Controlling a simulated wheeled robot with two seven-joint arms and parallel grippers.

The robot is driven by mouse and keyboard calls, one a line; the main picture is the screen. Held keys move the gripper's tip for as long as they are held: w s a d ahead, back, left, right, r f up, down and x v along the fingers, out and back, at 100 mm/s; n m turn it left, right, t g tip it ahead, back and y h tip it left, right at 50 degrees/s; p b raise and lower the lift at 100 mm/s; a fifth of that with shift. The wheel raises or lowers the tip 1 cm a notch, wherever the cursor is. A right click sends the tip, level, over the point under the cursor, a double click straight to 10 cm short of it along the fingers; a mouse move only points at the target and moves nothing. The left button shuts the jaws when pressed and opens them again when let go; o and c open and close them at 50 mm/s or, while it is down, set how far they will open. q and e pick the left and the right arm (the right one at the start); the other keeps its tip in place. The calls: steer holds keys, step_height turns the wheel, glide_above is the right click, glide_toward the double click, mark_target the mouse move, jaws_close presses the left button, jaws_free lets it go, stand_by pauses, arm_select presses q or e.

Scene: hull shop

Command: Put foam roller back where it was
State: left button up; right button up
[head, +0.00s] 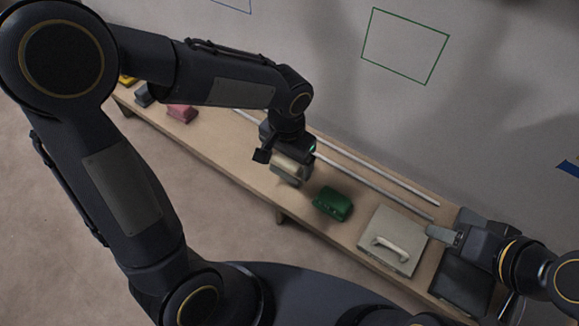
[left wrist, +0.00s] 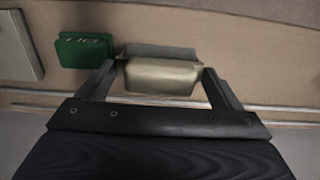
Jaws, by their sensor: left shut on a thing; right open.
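My left gripper (head: 284,152) is shut on a cream block-like thing (head: 291,166), probably the foam roller, over the middle of the long wooden bench (head: 235,140). In the left wrist view the cream thing (left wrist: 162,77) sits between the two fingers (left wrist: 158,84). A greyish patch (left wrist: 160,50) lies just beyond it; I cannot tell if it is part of it, a shadow or another thing. Whether the held thing touches the bench is unclear. My right gripper (head: 442,235) is open and empty, close to the right edge of a pale case with a white handle (head: 385,225).
A green case (head: 332,204) lies just right of the held thing. Pink (head: 182,114), dark (head: 144,96) and yellow (head: 127,80) things stand at the bench's far left. Two metal rods (head: 385,184) run along the wall side. Bare bench lies left of the held thing.

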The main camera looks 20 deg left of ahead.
arm_select(q)
steer(key=shift+w+f, duration=0.75)
steer(key=shift+f, duration=0.2)
steer(key=f, duration=0.2)
steer(key=f+b, duration=0.1)
steer(key=shift+w+f, duration=0.2)
steer(key=shift+w, duration=0.1)
steer(key=shift+f, duration=0.2)
steer(key=shift+c, duration=0.5)
steer(key=o, duration=0.8)
steer(key=shift+r, duration=0.1)
